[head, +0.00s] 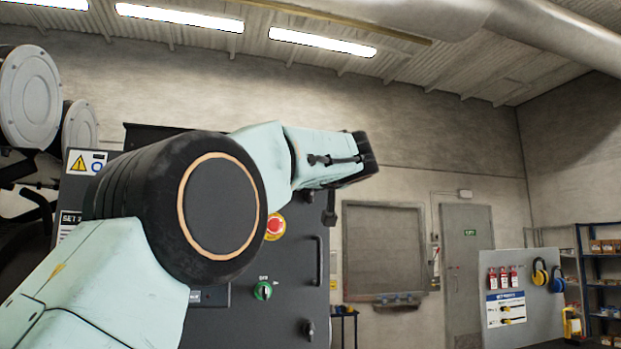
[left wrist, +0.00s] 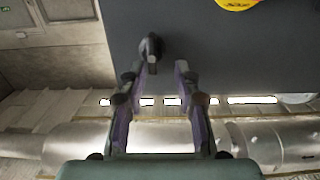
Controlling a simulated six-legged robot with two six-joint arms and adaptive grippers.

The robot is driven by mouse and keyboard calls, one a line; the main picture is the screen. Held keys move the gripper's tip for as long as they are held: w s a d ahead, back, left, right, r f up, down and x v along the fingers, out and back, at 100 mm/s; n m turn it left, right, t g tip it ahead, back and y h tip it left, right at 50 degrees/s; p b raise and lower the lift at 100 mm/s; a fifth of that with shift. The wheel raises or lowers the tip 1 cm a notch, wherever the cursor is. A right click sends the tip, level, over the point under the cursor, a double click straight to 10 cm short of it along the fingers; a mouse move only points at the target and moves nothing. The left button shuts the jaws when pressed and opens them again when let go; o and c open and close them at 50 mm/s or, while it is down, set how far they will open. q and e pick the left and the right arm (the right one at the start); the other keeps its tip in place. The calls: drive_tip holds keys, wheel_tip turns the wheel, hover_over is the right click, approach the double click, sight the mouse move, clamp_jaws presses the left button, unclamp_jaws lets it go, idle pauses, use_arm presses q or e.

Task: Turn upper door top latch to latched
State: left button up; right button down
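The upper door (head: 230,322) is a dark grey cabinet panel with a vertical black handle (head: 318,262). In the left wrist view the black top latch (left wrist: 151,46) stands out from the grey door (left wrist: 195,45). My left gripper (left wrist: 160,68) is open, its two fingers pointing at the door. The latch is just ahead of the fingertips, nearer the left-hand finger in that picture; contact cannot be told. My right gripper is not in view.
A board with padlocks and ear defenders (head: 520,290) stands at the right. Space right of the cabinet looks open.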

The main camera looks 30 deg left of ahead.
use_arm(q)
drive_tip(key=shift+w+d, duration=0.4)
drive_tip(key=shift+d, duration=0.15)
drive_tip(key=shift+c, duration=0.4)
drive_tip(key=shift+s+a, duration=0.15)
drive_tip(key=shift+a, duration=0.4)
drive_tip(key=c, duration=0.5)
drive_tip(key=shift+d, duration=0.1)
clamp_jaws()
drive_tip(key=shift+d, duration=0.15)
